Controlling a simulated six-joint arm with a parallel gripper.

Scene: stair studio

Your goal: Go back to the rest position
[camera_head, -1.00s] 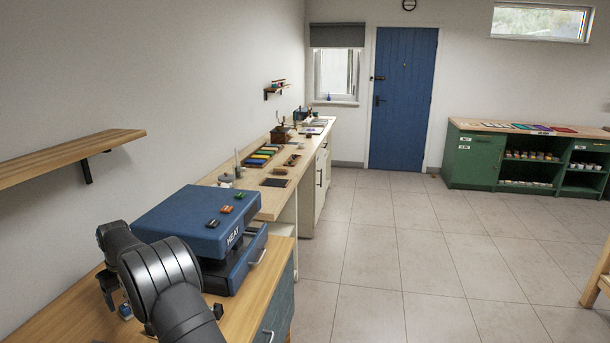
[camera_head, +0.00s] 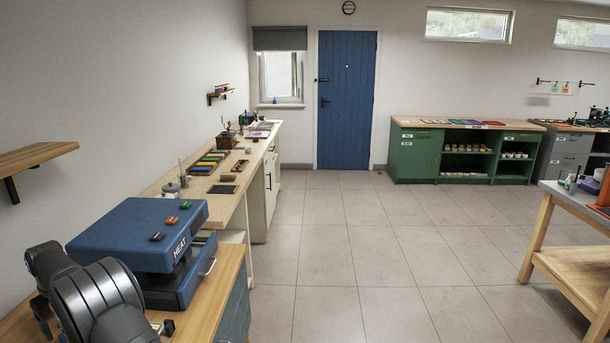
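My dark arm (camera_head: 98,300) is folded at the lower left in the head view, in front of the wooden counter. A small dark part of its end (camera_head: 41,312) shows behind the large link. The fingers cannot be made out, and I cannot tell whether they hold anything.
A blue heat press (camera_head: 138,235) with small coloured pieces on top stands close beyond my arm. A wooden shelf (camera_head: 40,156) juts from the left wall. A long bench runs to the back. A wooden table (camera_head: 577,262) stands at the right. The tiled floor (camera_head: 330,250) between is clear.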

